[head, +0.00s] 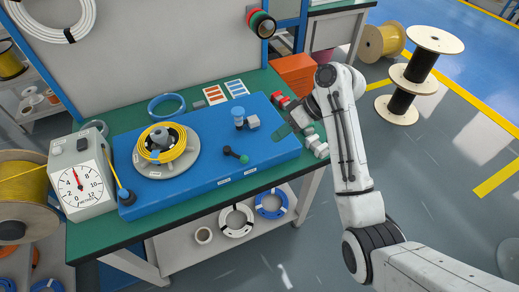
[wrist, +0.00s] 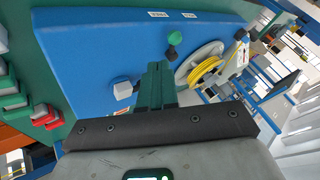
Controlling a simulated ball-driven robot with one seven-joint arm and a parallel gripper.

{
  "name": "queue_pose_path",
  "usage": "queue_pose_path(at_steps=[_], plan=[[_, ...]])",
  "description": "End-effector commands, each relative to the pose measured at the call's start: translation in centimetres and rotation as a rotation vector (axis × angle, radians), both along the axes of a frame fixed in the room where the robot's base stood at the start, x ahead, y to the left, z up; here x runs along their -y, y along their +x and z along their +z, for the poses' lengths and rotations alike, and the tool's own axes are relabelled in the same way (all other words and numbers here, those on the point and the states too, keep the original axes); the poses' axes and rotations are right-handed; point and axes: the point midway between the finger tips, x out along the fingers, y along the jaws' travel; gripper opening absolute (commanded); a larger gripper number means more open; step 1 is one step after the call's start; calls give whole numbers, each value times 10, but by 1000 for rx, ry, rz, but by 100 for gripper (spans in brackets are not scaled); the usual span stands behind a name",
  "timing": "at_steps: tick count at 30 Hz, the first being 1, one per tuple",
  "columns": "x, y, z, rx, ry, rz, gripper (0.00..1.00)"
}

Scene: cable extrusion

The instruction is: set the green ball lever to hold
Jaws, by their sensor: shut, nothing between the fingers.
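The lever is a short black arm (head: 235,153) with a green ball (head: 244,158) at its end, on the blue panel (head: 275,150). In the head view the ball points right and toward the front edge. The green ball (wrist: 175,38) also shows in the wrist view, just beyond the fingertips. Two small white labels (head: 223,180) lie on the panel's front edge; their words are too small to read. My gripper (head: 281,131) has green fingers and is shut and empty, over the panel's right end, right of the lever and apart from it. Its fingers (wrist: 156,82) show pressed together in the wrist view.
A dial gauge (head: 82,183) stands at the far left. Red and grey parts (head: 315,143) lie right of the panel.

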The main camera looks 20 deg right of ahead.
Motion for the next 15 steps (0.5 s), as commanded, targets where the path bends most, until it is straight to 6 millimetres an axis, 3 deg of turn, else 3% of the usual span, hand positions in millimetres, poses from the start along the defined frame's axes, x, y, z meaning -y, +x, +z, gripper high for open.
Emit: queue_pose_path(at_steps=[5, 15], plan=[[-7, 2, -9, -3, 1, 1, 0], [-41, 16, -52, -3, 0, 0, 0]])
